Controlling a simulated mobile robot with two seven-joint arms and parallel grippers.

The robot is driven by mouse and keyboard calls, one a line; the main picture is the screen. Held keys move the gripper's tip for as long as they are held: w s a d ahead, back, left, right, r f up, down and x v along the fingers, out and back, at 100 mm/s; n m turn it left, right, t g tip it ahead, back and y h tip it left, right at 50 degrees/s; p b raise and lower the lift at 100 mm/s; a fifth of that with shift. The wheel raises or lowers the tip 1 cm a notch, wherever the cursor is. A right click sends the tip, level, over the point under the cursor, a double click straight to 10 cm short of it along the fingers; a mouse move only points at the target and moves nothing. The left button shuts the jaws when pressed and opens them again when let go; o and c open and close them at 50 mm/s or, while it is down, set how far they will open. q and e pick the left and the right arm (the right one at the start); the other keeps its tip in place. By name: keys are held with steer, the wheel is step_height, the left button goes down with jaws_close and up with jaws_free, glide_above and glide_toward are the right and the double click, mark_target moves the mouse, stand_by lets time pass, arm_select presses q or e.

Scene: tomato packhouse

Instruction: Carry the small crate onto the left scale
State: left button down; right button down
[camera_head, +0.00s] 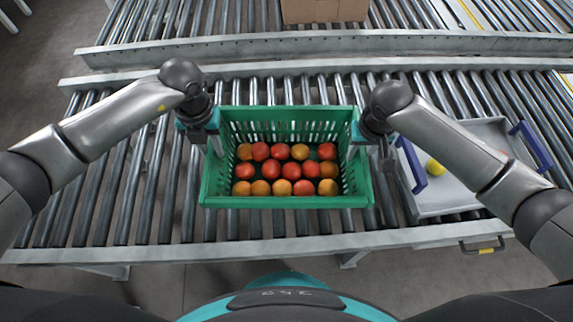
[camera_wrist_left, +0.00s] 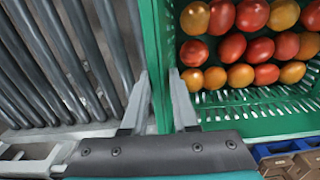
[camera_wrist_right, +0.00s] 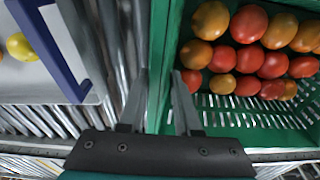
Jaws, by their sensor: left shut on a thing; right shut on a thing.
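The small crate (camera_head: 285,202) is green, slotted and upright, with several red and orange tomatoes inside. It is in the middle of the head view, over the roller conveyor; I cannot tell whether it touches the rollers. My left gripper (camera_head: 216,146) is shut on its left wall, and the left wrist view shows the fingers (camera_wrist_left: 160,90) on both sides of the green rim (camera_wrist_left: 153,35). My right gripper (camera_head: 356,148) is shut on its right wall, with the fingers (camera_wrist_right: 160,88) astride the rim (camera_wrist_right: 168,35). I cannot make out the left scale in any view.
A grey tray (camera_head: 440,205) with blue handles and a yellow fruit (camera_head: 435,167) lies close to the crate's right. A cardboard box (camera_head: 325,10) stands on the far conveyor, behind a metal rail (camera_head: 300,45). The rollers (camera_head: 120,190) left of the crate are clear.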

arm_select(q)
steer(key=shift+w+r, duration=0.1)
steer(key=shift+r, duration=0.05)
arm_select(e)
steer(key=shift+w+r, duration=0.1)
steer(key=shift+r, duration=0.05)
arm_select(q)
steer(key=shift+r, duration=0.1)
